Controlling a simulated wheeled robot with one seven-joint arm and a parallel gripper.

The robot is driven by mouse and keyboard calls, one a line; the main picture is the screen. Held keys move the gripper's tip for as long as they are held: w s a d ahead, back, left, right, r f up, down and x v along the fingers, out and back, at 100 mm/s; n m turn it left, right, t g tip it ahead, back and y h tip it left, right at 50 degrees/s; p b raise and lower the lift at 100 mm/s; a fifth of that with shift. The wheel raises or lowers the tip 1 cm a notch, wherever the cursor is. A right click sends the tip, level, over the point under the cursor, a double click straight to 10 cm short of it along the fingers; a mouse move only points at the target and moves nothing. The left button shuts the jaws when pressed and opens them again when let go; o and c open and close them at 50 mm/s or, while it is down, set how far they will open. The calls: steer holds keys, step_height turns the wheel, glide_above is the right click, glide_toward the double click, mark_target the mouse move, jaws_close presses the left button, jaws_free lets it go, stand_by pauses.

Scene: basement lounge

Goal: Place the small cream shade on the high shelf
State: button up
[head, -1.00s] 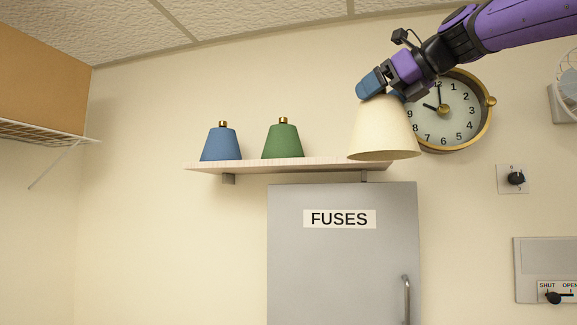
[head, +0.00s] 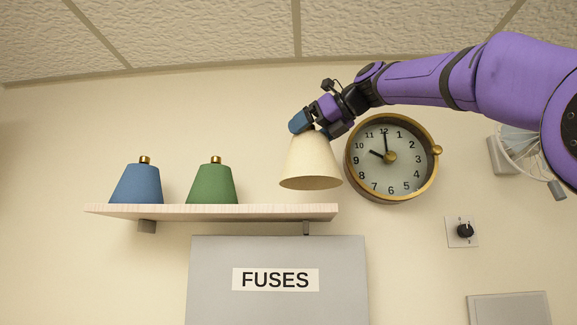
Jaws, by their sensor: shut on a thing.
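The small cream shade (head: 311,165) hangs upright from my gripper (head: 316,130), which is shut on its top. The shade's wide lower rim faces down, and its underside shows a little. It appears above the right end of the high shelf (head: 215,212), with wall showing between its rim and the shelf. I cannot tell its exact depth relative to the shelf. The shelf is a pale wooden board on brackets. The grip point is partly hidden by the fingers.
A blue shade (head: 136,185) and a green shade (head: 211,185) stand on the shelf's left and middle. A round clock (head: 391,158) is close right of the cream shade. A grey fuse cabinet (head: 277,300) is below. The shelf's right part is bare.

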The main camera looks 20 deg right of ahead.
steer(key=w+f, duration=0.4)
steer(key=w, duration=0.4)
steer(key=shift+a+f, duration=0.15)
steer(key=shift+a, duration=0.2)
steer(key=o, duration=0.9)
steer(key=shift+f, duration=0.1)
steer(key=shift+o, duration=0.2)
steer(key=v, duration=1.2)
